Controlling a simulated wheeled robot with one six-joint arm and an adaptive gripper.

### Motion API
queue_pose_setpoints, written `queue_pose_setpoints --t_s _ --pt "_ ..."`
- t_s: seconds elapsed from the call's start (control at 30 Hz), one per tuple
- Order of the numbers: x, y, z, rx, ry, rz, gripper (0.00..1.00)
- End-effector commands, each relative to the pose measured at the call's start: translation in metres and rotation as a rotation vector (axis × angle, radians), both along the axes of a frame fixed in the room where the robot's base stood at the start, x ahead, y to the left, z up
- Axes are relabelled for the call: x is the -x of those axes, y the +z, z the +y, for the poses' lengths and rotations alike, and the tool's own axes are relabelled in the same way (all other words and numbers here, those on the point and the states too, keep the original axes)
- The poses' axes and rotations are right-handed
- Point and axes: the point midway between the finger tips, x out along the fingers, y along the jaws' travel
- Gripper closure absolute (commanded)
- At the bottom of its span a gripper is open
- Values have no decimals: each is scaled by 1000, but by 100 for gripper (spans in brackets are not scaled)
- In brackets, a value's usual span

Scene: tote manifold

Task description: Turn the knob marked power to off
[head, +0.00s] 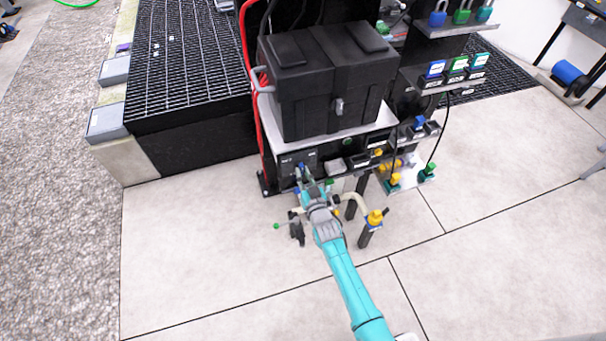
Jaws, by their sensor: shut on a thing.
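My teal arm reaches up from the bottom of the head view to a dark panel box (287,160) under the black tote. My gripper (304,175) is at the front of this box. It is shut on a small blue knob (301,166) there, and its fingers hide much of the knob. Small pale lettering shows on the box but is too small to read. I cannot tell which way the knob points.
A black tote (325,80) stands on a metal shelf above the panel. Red hoses (248,90) run down at its left. A yellow valve (375,217) on a post stands right of my arm. Padlocks (462,14) sit on the upper right shelf.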

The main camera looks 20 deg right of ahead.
Motion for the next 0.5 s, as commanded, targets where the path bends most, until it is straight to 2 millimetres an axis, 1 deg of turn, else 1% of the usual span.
queue_pose_setpoints --t_s 0.5 --pt "0 0 -1 487 0 1 100"
